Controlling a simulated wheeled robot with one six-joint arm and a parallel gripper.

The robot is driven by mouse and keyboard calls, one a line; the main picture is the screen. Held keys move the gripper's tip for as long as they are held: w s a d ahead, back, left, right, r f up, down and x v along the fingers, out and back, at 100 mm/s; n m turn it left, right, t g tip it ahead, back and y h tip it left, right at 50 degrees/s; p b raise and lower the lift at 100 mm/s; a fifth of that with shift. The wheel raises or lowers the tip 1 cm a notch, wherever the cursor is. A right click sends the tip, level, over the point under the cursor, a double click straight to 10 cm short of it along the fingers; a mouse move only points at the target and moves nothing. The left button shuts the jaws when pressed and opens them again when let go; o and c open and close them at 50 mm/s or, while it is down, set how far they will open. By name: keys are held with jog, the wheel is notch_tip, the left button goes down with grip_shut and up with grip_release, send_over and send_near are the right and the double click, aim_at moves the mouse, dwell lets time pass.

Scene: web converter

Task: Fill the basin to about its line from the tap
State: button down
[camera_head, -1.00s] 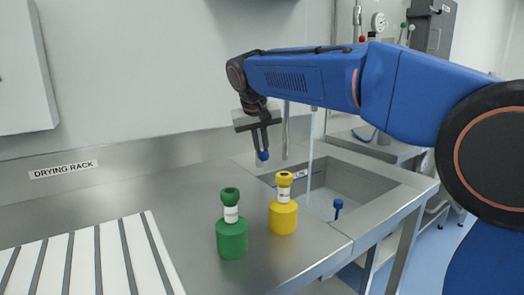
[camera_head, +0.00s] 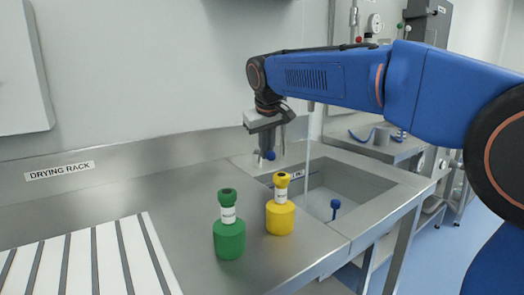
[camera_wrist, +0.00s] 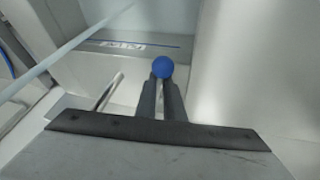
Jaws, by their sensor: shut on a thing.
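The steel basin (camera_head: 385,188) is sunk in the counter, with a pale stream of water (camera_head: 307,160) falling into it. The stream also crosses the upper left of the wrist view (camera_wrist: 60,55). A "FILL LINE" label (camera_wrist: 125,45) with a blue line is on the basin wall; I cannot tell the water level against it. My gripper (camera_head: 268,150) is beside the basin's back left edge, with its fingers shut on a blue ball knob (camera_wrist: 162,67), apparently the tap's. A blue-topped stem (camera_head: 335,207) stands in the basin.
A white slatted drying rack (camera_head: 82,268) lies at the front left. The counter behind the rack is clear.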

jog(key=shift+w+d+f+n+y, duration=0.15)
jog(key=shift+d+n+y, duration=0.1)
jog(key=shift+d+n, duration=0.25)
jog(key=shift+d+f+n+y, duration=0.15)
jog(key=shift+d+n+y, duration=0.15)
jog(key=shift+n, duration=0.4)
jog(key=c, duration=1.9)
grip_release()
jog(key=shift+d, duration=0.1)
jog(key=shift+o, duration=0.2)
jog(key=shift+r, duration=0.15)
jog(key=shift+r, duration=0.1)
jog(key=v, duration=1.7)
